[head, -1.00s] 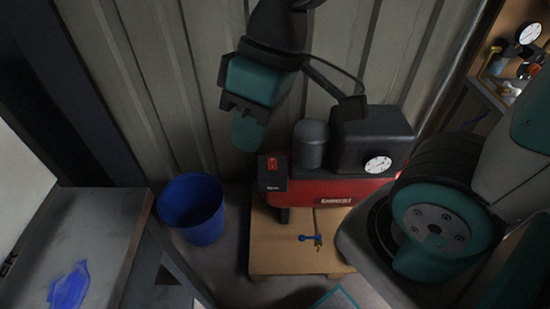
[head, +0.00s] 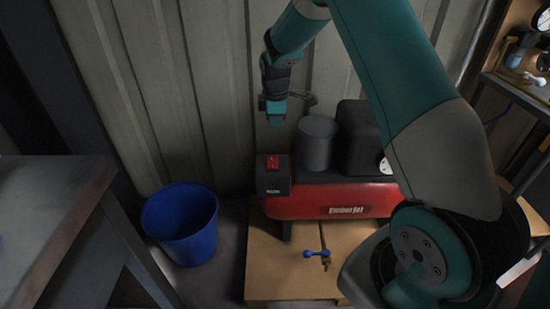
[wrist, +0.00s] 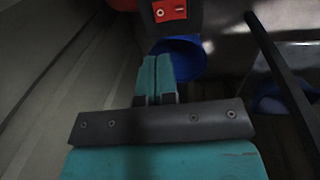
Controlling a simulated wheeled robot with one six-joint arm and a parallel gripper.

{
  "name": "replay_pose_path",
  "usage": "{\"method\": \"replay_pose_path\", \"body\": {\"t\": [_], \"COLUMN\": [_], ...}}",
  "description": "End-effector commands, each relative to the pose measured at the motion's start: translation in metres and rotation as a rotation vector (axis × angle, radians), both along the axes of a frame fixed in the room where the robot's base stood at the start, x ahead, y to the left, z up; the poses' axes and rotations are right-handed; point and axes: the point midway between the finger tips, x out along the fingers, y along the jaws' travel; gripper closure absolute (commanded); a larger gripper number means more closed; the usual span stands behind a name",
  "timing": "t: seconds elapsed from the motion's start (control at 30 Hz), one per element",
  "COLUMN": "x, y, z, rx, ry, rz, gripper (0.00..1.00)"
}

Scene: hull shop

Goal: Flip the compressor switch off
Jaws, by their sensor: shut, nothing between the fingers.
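The red compressor (head: 330,201) stands on a wooden pallet or board against the ribbed wall. Its dark switch box (head: 272,184) is at the left end, with a red switch (head: 273,162) on top. Which way the switch is set I cannot tell.
A blue bucket (head: 181,224) stands on the floor left of the compressor. A grey table (head: 45,215) is at the left. A blue-handled valve (head: 316,254) sits in front of the tank. The compressor's grey cylinder (head: 316,145) rises close right of my gripper.

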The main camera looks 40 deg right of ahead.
Motion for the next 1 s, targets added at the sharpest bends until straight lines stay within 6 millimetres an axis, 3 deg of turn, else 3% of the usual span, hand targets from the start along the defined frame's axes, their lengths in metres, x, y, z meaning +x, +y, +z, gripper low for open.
{"method": "replay_pose_path", "body": {"t": [0.27, 0.7, 1.0], "x": [0.001, 0.010, 0.015], "y": [0.000, -0.006, -0.010], "z": [-0.011, -0.100, -0.135], "rx": [0.002, 0.003, 0.001], "ry": [0.002, 0.004, 0.000], "rz": [0.000, 0.000, -0.001], "gripper": [1.00, 1.00, 1.00]}}
